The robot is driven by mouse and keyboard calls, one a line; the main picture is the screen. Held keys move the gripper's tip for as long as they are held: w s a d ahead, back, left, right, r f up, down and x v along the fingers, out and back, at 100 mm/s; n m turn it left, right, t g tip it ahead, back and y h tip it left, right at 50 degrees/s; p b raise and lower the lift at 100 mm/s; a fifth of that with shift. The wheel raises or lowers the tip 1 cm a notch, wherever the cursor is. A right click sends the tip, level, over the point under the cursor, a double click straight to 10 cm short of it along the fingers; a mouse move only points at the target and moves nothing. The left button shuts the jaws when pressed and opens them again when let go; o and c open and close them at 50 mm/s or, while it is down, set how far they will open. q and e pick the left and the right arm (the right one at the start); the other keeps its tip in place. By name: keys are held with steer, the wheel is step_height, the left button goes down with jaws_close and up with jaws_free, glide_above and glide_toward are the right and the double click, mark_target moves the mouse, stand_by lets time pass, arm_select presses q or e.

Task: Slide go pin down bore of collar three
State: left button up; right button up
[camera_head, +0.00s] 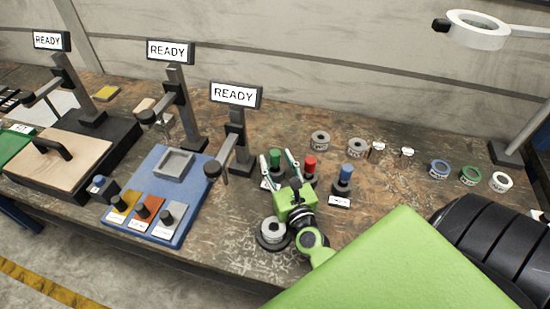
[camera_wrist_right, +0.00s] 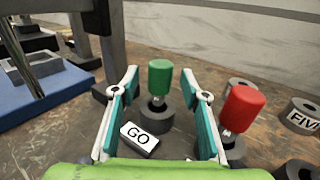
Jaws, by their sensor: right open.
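The go pin has a green handle (camera_head: 275,156) and stands upright in a dark round holder. In the right wrist view the green handle (camera_wrist_right: 160,77) is between my two fingers, with a GO label (camera_wrist_right: 138,138) in front of the holder. My right gripper (camera_head: 277,164) is open, its fingers on either side of the go pin with gaps. A grey collar (camera_head: 272,230) sits on a dark round base in front, beside my right wrist. Two more grey collars (camera_head: 320,139) (camera_head: 356,148) stand behind. I cannot tell which collar is three. My left gripper is not in view.
A red-handled pin (camera_head: 310,164) stands close right of my gripper, and a blue-handled pin (camera_head: 346,172) beyond. A collar marked FIVE (camera_wrist_right: 300,115) shows in the wrist view. A blue tray (camera_head: 150,190) and READY stands (camera_head: 236,95) are left. Ring gauges (camera_head: 470,175) lie right.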

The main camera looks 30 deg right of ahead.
steer(key=shift+x, duration=0.8)
steer(key=shift+c, duration=0.7)
jaws_close()
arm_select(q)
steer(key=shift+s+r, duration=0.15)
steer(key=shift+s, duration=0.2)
arm_select(e)
steer(key=shift+r, duration=0.1)
